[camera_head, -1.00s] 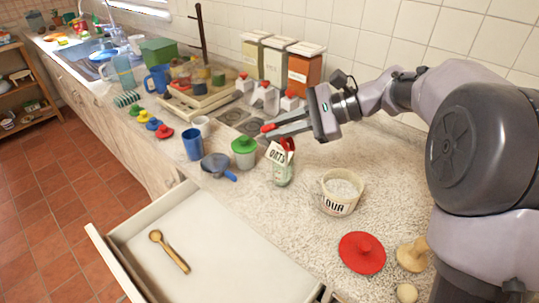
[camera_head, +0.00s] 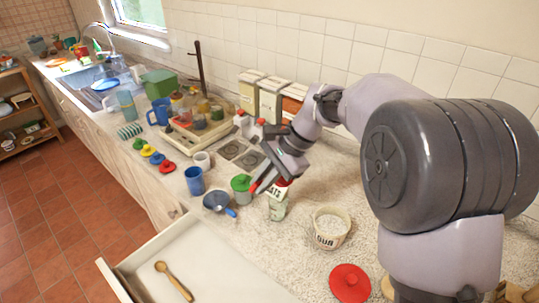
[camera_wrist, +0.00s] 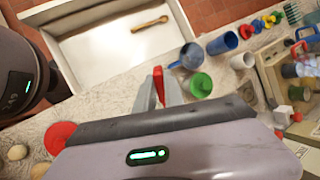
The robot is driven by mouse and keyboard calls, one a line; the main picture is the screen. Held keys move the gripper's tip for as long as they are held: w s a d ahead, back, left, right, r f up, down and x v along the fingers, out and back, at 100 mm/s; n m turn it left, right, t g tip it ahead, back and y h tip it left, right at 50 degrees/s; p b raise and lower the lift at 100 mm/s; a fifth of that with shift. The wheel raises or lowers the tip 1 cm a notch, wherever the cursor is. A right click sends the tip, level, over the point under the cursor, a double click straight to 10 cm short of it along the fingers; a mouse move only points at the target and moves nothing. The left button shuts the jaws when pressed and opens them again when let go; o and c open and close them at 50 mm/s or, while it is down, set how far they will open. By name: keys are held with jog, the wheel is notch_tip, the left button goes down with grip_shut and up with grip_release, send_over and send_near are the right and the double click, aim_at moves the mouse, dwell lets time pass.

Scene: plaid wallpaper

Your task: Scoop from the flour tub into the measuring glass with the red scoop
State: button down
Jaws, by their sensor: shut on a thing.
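My gripper (camera_head: 262,182) points down and left beside the oats container (camera_head: 277,208) and the green-lidded jar (camera_head: 241,187). Its fingers are shut on a red piece, taken as the red scoop; it shows between the fingers in the wrist view (camera_wrist: 158,84). The scoop's bowl cannot be made out. The flour tub (camera_head: 331,228) stands open on the counter, right of the gripper, with white contents and a partly readable label. I cannot tell for sure which vessel is the measuring glass; a translucent jug (camera_head: 126,106) stands far back left.
An open drawer (camera_head: 205,262) holding a wooden spoon (camera_head: 172,281) juts out in front. A red lid (camera_head: 349,283) lies near the tub. A blue cup (camera_head: 194,181) and dark blue pan (camera_head: 216,201) stand left of the gripper. Canisters (camera_head: 270,98) line the wall.

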aim_at(251, 192)
jog(key=a+n+h+p, duration=0.1)
jog(key=h+p, duration=0.1)
jog(key=p, duration=0.1)
jog(key=s+a+h+p, duration=0.1)
jog(key=h+p, duration=0.1)
jog(key=p, duration=0.1)
jog(key=shift+s+a+r+n+h, duration=0.15)
jog(key=shift+n+h, duration=0.25)
jog(key=shift+s+a+f+h+p, duration=0.15)
jog(key=shift+a+f+h+p, duration=0.1)
jog(key=shift+f+h+p, duration=0.4)
jog(key=shift+d+b, duration=0.15)
jog(key=shift+b, duration=0.15)
